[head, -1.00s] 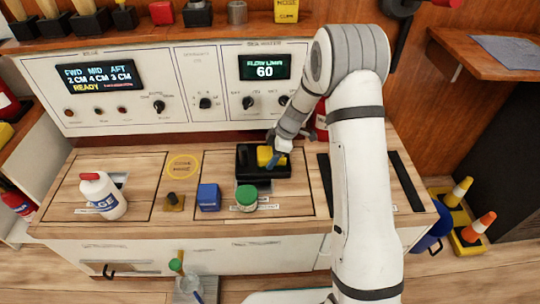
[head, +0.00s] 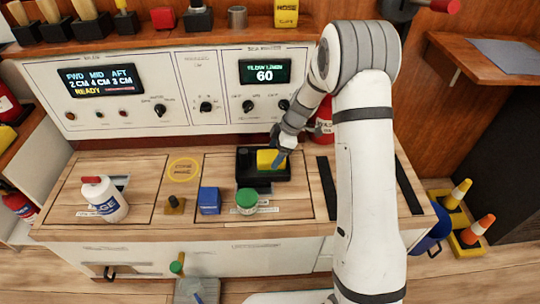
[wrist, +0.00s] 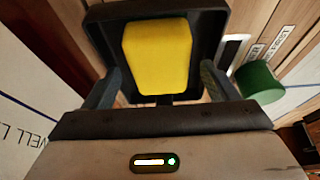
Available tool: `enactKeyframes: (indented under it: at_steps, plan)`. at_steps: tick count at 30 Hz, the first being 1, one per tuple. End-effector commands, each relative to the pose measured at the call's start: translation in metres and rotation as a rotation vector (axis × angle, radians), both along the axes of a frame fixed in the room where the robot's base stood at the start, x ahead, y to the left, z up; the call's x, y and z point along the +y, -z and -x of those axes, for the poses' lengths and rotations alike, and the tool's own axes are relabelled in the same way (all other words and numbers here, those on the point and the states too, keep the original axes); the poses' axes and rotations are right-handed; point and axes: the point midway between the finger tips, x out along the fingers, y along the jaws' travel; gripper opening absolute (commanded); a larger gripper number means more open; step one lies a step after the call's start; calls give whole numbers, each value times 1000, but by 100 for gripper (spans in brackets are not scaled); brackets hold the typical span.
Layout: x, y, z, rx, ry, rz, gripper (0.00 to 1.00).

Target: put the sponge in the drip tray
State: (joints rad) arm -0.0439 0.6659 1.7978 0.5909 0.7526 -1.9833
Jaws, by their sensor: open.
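The yellow sponge (head: 267,159) lies in the black drip tray (head: 247,177) on the counter. In the wrist view the sponge (wrist: 157,55) rests inside the walls of the tray (wrist: 222,20). My gripper (head: 279,155) is at the sponge's right side in the head view, just above the tray. In the wrist view its fingers (wrist: 160,88) are spread wide on either side of the sponge, with gaps between, so it is open and holds nothing.
A white bottle (head: 104,199) stands at left. A red canister (head: 323,122) stands behind my gripper. The control panel (head: 210,90) rises behind the counter.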

Motion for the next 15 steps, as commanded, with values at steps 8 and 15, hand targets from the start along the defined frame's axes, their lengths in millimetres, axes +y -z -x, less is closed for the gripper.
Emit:
enactKeyframes:
  at_steps: [8,15]
  plan:
    - [-23,-59,-1,-1,2,-1,80]
    - [-33,-80,1,3,10,1,80]
